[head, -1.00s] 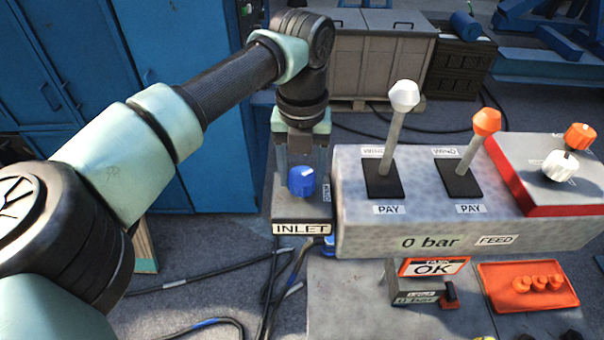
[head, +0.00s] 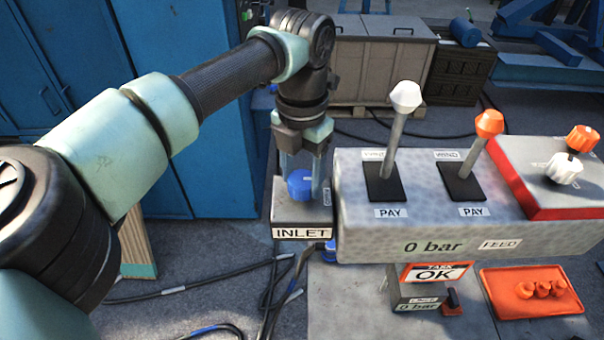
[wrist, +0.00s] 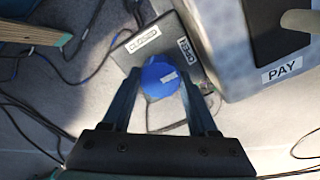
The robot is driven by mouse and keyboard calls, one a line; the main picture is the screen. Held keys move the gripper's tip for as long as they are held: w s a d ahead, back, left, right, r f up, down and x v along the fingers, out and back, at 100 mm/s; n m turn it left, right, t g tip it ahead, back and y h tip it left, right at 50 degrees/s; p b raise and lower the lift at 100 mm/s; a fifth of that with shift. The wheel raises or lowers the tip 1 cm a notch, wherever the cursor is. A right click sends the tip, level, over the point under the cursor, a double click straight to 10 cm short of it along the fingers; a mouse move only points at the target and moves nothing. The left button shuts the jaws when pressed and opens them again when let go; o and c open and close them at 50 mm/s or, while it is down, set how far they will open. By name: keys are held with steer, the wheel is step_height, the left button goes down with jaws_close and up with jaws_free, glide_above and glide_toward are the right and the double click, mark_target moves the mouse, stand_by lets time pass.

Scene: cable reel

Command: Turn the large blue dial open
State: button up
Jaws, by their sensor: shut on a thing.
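The large blue dial (head: 300,184) sits on top of the grey box labelled INLET (head: 300,212), left of the lever console. My gripper (head: 303,178) points down over it, with one finger on each side of the dial. In the wrist view the blue dial (wrist: 160,78) lies between the two fingertips of my gripper (wrist: 160,84), and a light mark shows on its top. Labels reading CLOSED (wrist: 143,40) and OPEN (wrist: 182,46) show on the box beside it. The jaws are shut on the dial.
The grey console (head: 430,225) stands close to the right of the dial, with a white-topped lever (head: 404,97) and an orange-topped lever (head: 488,124). A red panel (head: 540,165) with knobs is farther right. Cables (head: 200,285) lie on the floor, and blue cabinets (head: 205,110) stand behind.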

mark_target(302, 179)
stand_by(0.3)
steer(key=o, duration=1.4)
step_height(302, 179, up, 13)
steer(key=shift+b, duration=1.25)
